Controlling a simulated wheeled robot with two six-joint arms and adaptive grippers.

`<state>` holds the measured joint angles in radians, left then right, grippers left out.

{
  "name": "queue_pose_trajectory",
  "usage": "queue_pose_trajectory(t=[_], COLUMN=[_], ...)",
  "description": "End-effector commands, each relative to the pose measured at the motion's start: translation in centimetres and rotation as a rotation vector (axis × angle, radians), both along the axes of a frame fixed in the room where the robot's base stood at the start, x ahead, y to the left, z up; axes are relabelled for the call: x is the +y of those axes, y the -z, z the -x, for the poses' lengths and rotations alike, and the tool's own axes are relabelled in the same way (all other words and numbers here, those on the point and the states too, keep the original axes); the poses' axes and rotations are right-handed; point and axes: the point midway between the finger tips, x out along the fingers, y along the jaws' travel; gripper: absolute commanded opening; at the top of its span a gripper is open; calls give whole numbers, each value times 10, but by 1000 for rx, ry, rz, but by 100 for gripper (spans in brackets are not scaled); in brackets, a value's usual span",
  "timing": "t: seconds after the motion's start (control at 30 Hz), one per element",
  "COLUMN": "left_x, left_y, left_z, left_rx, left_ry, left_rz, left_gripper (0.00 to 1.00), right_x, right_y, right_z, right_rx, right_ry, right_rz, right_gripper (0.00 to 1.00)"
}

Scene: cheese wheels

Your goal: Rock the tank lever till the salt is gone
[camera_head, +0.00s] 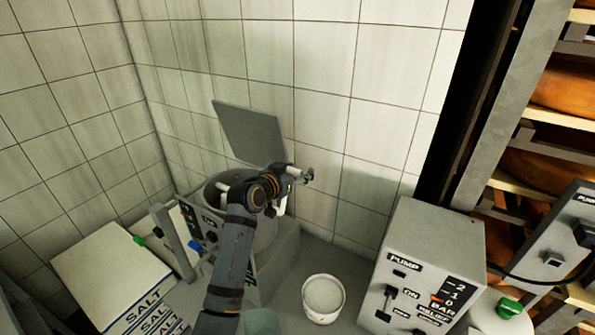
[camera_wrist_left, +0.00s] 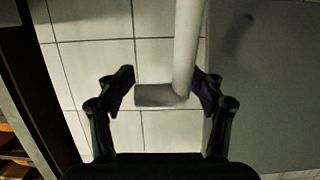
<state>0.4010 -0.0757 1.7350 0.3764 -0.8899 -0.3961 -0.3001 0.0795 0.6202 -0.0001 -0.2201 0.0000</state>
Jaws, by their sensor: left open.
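The grey tank (camera_head: 268,232) stands in the tiled corner with its flat lid (camera_head: 250,132) raised behind it. My left arm covers much of the tank, and its inside is hidden, so I cannot see any salt in it. My left gripper (camera_head: 304,175) is over the tank's right side. In the left wrist view my left gripper (camera_wrist_left: 163,90) is open, with a pale bent bar (camera_wrist_left: 188,45), which looks like the lever, between its fingers. The bar seems close to the right finger; contact is unclear. My right gripper is not in view.
White sacks marked SALT (camera_head: 112,262) are stacked at the left. A white bucket (camera_head: 323,297) stands right of the tank. A grey pump box (camera_head: 425,270) is farther right. Shelves with cheese wheels (camera_head: 560,90) fill the right edge.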

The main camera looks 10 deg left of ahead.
Motion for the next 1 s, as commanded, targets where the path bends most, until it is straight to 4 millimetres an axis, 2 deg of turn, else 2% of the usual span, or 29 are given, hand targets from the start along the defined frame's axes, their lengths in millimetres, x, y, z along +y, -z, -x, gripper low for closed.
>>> queue_pose_trajectory(t=[0.17, 0.5, 0.6, 0.77, 1.0], left_x=[4, 30, 36, 39, 39], left_y=[-3, -21, -25, -29, -30], left_z=[8, 79, 95, 108, 109], left_rx=[-2, -2, 0, 0, 0], left_ry=[-1, -1, -2, 1, 1], left_rz=[-2, -5, -5, -2, 1], left_gripper=[64, 64, 64, 64, 64], right_x=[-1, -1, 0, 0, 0], right_y=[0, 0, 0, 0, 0], right_z=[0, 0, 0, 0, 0], right_rx=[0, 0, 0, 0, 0], right_ry=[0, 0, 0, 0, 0], right_rz=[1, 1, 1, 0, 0], right_gripper=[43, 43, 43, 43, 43])
